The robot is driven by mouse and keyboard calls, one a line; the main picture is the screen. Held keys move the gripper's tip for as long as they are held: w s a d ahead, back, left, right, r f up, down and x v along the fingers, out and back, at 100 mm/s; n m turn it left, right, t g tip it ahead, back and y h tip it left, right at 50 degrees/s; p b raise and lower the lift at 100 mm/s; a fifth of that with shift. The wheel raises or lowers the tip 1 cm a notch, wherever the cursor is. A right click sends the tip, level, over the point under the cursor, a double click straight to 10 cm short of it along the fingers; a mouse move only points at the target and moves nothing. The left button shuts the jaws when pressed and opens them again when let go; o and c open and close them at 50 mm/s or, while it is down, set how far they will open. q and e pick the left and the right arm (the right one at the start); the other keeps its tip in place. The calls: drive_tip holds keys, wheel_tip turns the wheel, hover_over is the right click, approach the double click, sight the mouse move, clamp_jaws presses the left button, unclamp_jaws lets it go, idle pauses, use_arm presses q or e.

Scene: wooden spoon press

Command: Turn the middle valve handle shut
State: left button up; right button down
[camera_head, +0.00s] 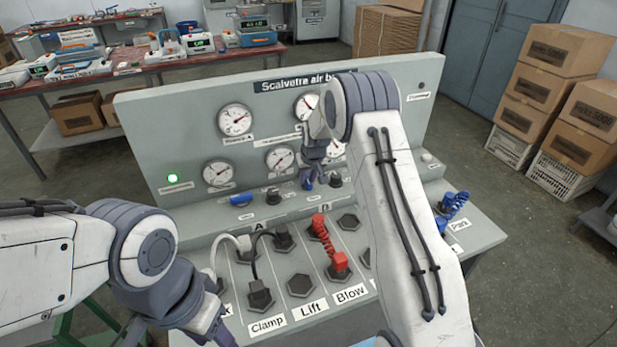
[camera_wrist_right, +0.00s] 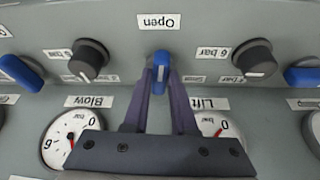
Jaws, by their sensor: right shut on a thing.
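The middle valve handle (camera_wrist_right: 160,66) is blue and stands upright in the right wrist view, below an upside-down "Open" label (camera_wrist_right: 158,21). My right gripper (camera_wrist_right: 161,82) is shut on it, with one finger on each side. In the head view the handle (camera_head: 308,184) shows as a small blue bit under the right gripper (camera_head: 314,168), partly hidden by the fingers. My left gripper (camera_head: 222,318) is low at the left, by the panel's front edge; its fingertips are not clear.
Other blue handles (camera_wrist_right: 20,73) (camera_wrist_right: 304,76) and black knobs (camera_wrist_right: 88,60) (camera_wrist_right: 252,59) flank the middle handle. Gauges (camera_head: 237,120) stand behind. Hoses, including a red coil (camera_head: 326,238), lie on the lower deck. My right arm hides part of the panel's right side.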

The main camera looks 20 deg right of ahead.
drive_tip(key=shift+a+m+h, duration=0.15)
drive_tip(key=shift+m+h, duration=0.15)
drive_tip(key=shift+m, duration=0.4)
drive_tip(key=m+b, duration=0.1)
drive_tip(key=m+h+b, duration=0.1)
drive_tip(key=m+b, duration=0.2)
drive_tip(key=b, duration=0.1)
drive_tip(key=shift+w+a+f+m+g+h, duration=0.2)
drive_tip(key=shift+f+m+g+h, duration=0.1)
drive_tip(key=shift+g, duration=0.1)
drive_tip(key=shift+a+r+m+h+b, duration=0.15)
drive_tip(key=shift+m+h+b, duration=0.15)
drive_tip(key=shift+m+b, duration=0.6)
drive_tip(key=m, duration=0.1)
drive_tip(key=m+g, duration=0.1)
drive_tip(key=shift+w+r+m+h, duration=0.15)
drive_tip(key=shift+m+h, duration=0.25)
drive_tip(key=shift+m+g, duration=0.5)
drive_tip(key=shift+m, duration=0.3)
drive_tip(key=shift+w+a+m+g+p, duration=0.15)
drive_tip(key=shift+m+g+p, duration=0.5)
drive_tip(key=shift+m, duration=0.75)
drive_tip(key=c, duration=0.7)
unclamp_jaws()
